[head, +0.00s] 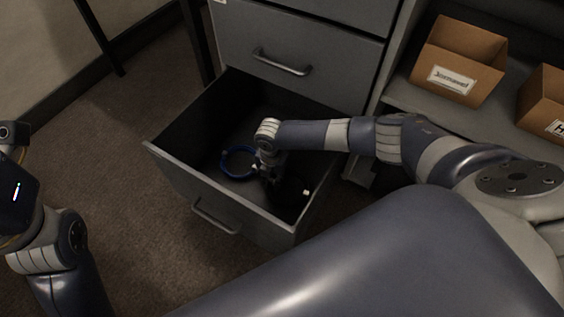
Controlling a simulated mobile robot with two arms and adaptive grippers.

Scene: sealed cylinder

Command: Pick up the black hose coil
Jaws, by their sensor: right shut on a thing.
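The black hose coil (291,192) is in the open bottom drawer, toward its right front corner. It is dark against the dark drawer floor, and a small white spot shows on its right side. My right gripper (270,175) reaches down into the drawer and is shut on the coil's left side. The fingertips are small and dark, so the exact contact is hard to see. My left arm shows at the left edge, but its gripper fingers are out of view.
A blue ring-shaped coil (238,162) lies in the drawer just left of my right gripper. The grey drawer's front (205,196) and side walls surround both coils. Cardboard boxes (462,58) stand on a shelf at the right. Carpet left of the drawer is clear.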

